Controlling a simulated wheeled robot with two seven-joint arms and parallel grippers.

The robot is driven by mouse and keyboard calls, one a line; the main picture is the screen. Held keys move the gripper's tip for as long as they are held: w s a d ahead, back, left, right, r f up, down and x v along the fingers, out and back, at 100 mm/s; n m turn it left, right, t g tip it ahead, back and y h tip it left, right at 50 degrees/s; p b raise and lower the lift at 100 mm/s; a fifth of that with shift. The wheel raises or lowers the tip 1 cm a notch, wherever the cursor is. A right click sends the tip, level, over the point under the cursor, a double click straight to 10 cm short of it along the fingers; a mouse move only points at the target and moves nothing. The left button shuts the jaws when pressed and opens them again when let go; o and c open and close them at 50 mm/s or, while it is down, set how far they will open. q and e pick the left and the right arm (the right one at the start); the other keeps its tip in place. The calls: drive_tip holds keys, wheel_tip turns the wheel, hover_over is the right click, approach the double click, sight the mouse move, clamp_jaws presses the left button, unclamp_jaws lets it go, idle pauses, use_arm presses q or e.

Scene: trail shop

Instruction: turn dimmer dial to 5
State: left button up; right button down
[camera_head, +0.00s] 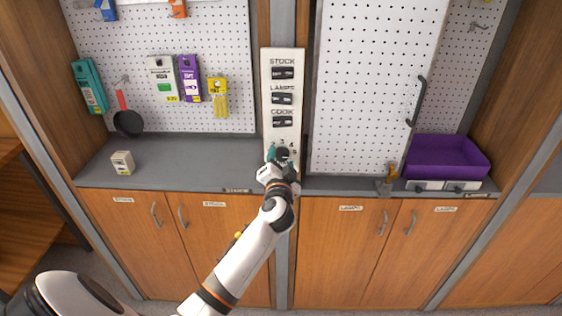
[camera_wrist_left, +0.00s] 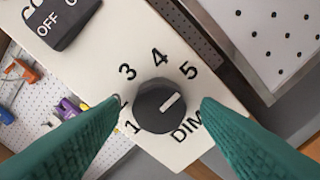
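The dimmer dial (camera_wrist_left: 158,107) is a round black knob with a white pointer line, on a white panel (camera_head: 283,60). In the left wrist view the numbers 1 to 5 run around it. The pointer line points up and right, close to the 5 and slightly to its clockwise side. My left gripper (camera_head: 280,158) is at the panel's lower end in the head view. Its teal fingers (camera_wrist_left: 162,103) are spread on either side of the dial, with a visible gap on each side. In the head view the gripper and wrist largely cover the dial. My right gripper is not in view.
Rocker switches labelled STOCK (camera_head: 283,73), LAMPS (camera_head: 283,98) and COOK (camera_head: 283,122) sit above the dial. A grey counter (camera_head: 200,165) runs below. A purple bin (camera_head: 447,157), a small trowel-like tool (camera_head: 387,182) and a small box (camera_head: 122,163) stand along it.

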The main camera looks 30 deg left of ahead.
use_arm(q)
drive_tip(key=shift+s+d+f, duration=0.1)
drive_tip(key=shift+s+d, duration=0.2)
drive_tip(key=shift+s, duration=0.1)
drive_tip(key=b+v, duration=0.3)
drive_tip(key=v, duration=0.8)
drive_tip(key=shift+a, duration=0.1)
